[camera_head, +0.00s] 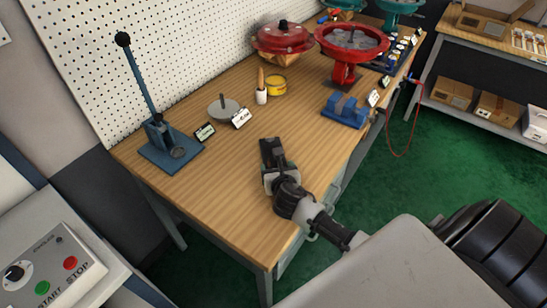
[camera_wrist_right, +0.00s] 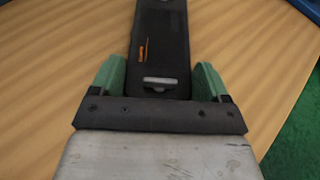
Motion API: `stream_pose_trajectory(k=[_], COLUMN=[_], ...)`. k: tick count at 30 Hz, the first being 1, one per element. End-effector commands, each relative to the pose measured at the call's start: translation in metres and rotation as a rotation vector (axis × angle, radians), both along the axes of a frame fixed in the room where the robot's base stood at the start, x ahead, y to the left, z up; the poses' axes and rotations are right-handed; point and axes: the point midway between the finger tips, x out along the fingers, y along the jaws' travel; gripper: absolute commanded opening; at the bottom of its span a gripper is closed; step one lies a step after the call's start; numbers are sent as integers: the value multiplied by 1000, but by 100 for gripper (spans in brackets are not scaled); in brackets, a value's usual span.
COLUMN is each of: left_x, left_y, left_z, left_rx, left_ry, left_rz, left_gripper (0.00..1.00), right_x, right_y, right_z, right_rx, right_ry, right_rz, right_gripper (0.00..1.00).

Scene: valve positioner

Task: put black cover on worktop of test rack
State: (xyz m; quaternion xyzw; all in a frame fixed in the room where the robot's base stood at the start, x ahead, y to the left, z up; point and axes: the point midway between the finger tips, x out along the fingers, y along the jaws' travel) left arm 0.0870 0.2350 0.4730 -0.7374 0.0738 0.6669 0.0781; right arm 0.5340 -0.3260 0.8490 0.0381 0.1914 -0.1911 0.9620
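The black cover (camera_wrist_right: 160,45) is a long flat dark piece with an orange mark and a pale slot, seen in the right wrist view. The green fingers of my right gripper (camera_wrist_right: 160,82) lie against both its sides, with no clear gap. In the head view the right gripper (camera_head: 276,168) and the dark cover (camera_head: 271,150) are over the front part of the wooden worktop (camera_head: 215,195). The cover lies low along the wood; I cannot tell whether it touches. My left gripper is not in view.
A blue lever press (camera_head: 165,145) stands at the left end. A grey disc (camera_head: 223,109), a yellow tin (camera_head: 276,84), a blue vise (camera_head: 345,110) and red valve housings (camera_head: 350,42) stand farther back. The worktop's left front is clear. A START/STOP box (camera_head: 45,270) is lower left.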

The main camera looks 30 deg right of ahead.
Motion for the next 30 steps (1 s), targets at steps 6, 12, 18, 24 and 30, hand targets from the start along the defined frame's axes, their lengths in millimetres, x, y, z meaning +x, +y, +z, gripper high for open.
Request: stream_pose_trajectory(k=[6,12,18,24,30], left_x=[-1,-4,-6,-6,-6], left_y=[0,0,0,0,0], left_z=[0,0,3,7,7], left_rx=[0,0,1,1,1], left_ry=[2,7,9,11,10], left_rz=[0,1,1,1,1], left_gripper=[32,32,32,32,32], right_x=[0,0,1,-17,-60], right_y=[0,0,0,-8,-25], right_z=[1,3,22,52,79], right_rx=[-1,-1,-2,-7,-7], right_ry=[-2,-2,-4,-1,1], right_rz=[0,0,1,1,3], right_gripper=[40,40,40,40,40])
